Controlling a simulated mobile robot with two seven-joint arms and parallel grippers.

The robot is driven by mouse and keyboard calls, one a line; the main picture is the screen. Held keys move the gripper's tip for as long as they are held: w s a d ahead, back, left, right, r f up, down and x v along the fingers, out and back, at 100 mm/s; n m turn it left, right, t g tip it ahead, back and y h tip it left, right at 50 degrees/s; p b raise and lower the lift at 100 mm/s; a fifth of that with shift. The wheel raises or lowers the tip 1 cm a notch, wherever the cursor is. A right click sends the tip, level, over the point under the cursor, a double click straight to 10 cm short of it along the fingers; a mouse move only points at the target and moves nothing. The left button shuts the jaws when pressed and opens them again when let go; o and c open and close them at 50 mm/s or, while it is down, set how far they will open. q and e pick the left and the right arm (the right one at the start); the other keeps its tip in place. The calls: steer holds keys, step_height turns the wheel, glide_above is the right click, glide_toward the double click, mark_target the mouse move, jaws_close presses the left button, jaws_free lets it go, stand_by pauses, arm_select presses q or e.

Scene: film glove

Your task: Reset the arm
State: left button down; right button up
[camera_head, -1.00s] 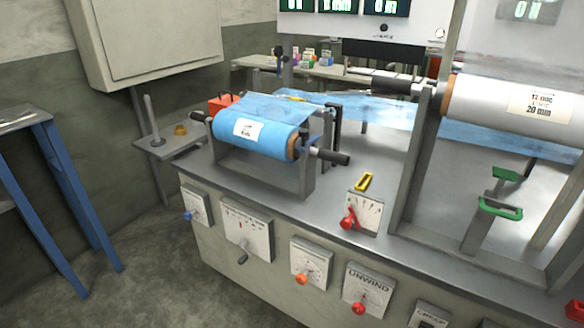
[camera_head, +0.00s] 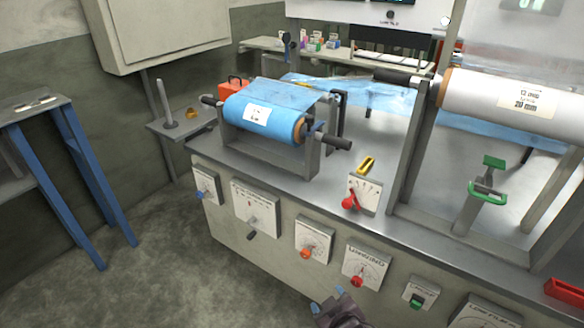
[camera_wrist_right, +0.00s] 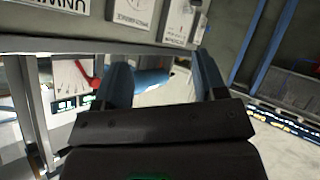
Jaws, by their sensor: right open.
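My right gripper (camera_head: 328,300) shows at the bottom edge of the head view, in front of the machine's front panel and below the dials. Its two bluish fingers stand apart with nothing between them, as the right wrist view (camera_wrist_right: 163,78) also shows. Most of the right arm is out of frame. My left arm and left gripper are not in view. The machine's bench (camera_head: 330,195) carries a blue film roll (camera_head: 280,107) at the left and a white roll (camera_head: 490,100) at the right.
The front panel holds several dials, among them a red-knobbed one (camera_head: 366,268) and a green switch (camera_head: 420,296). A green-handled clamp (camera_head: 488,190) stands on the bench. A blue-legged table (camera_head: 82,165) is at the left. Open floor (camera_head: 165,265) lies between table and machine.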

steer(key=s+d+r+m+t+p, duration=0.2)
steer(key=s+d+r+m, duration=0.2)
steer(key=s+d+r, duration=0.35)
steer(key=s+d+m+g+h+p, duration=0.1)
steer(key=s+d, duration=0.4)
steer(key=s, duration=0.3)
steer(key=s+d+f+m+g+h+p, duration=0.1)
steer(key=s+d+h+p, duration=0.1)
steer(key=s+d, duration=0.3)
steer(key=s, duration=0.3)
steer(key=shift+s+d+m+g, duration=0.15)
steer(key=shift+d+m+g, duration=0.15)
steer(key=shift+d, duration=0.1)
steer(key=shift+f, duration=0.1)
